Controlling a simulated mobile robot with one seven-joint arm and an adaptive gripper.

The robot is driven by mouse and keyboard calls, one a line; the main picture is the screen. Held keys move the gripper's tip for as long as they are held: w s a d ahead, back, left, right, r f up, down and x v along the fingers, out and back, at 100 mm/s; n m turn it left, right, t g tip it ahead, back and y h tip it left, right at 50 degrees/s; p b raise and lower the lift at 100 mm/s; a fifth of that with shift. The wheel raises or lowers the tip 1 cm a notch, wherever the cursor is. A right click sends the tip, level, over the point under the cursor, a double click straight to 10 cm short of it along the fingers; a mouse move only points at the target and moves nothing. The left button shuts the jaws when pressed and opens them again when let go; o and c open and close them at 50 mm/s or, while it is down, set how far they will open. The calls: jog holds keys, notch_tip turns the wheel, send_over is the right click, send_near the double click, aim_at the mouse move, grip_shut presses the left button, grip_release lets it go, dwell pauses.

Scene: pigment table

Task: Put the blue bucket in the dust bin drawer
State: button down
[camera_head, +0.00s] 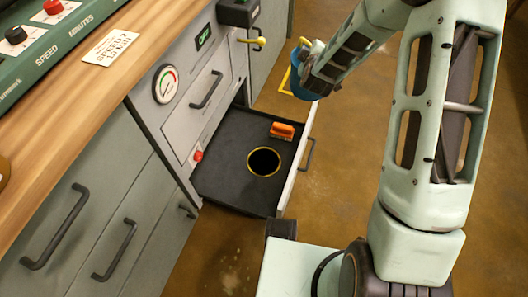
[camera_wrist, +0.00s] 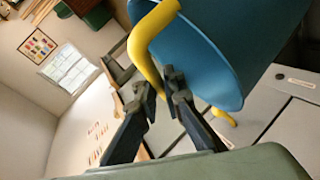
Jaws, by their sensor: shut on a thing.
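The blue bucket (camera_head: 300,84) hangs in the air at my gripper, beyond and to the right of the open drawer in the head view. In the wrist view the bucket (camera_wrist: 235,45) fills the upper right, with its yellow handle (camera_wrist: 146,42) running down to my fingers. My gripper (camera_wrist: 166,88) is shut on that handle. In the head view my gripper (camera_head: 306,60) partly hides the bucket. The dust bin drawer (camera_head: 225,160) is pulled out, with a black top and a round yellow-rimmed hole (camera_head: 264,162). The bucket's inside is hidden.
An orange brush-like object (camera_head: 282,130) lies on the drawer beside the hole. A red knob (camera_head: 198,156) and a yellow lever (camera_head: 258,41) stick out from the cabinet. The wooden counter (camera_head: 75,95) runs along the left. Brown floor (camera_head: 335,165) is clear right of the drawer.

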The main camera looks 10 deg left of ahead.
jog(key=s+a+f+p, duration=0.1)
jog(key=a+f, duration=0.3)
jog(key=f, duration=0.3)
jog(key=s+a+f, duration=0.2)
jog(key=a+f, duration=0.2)
jog(key=f, duration=0.3)
jog(key=s+a+f+h+b, duration=0.1)
jog(key=s+f, duration=0.3)
jog(key=f, duration=0.7)
jog(key=s+a+f+m+b, duration=0.1)
jog(key=s+f, duration=0.4)
jog(key=f, duration=0.7)
jog(key=shift+s+a+f+m+h+b, duration=0.15)
jog(key=shift+a+f+m+h+b, duration=0.15)
jog(key=shift+a+h, duration=0.1)
jog(key=shift+f, duration=0.15)
jog(key=c, duration=2.1)
grip_release()
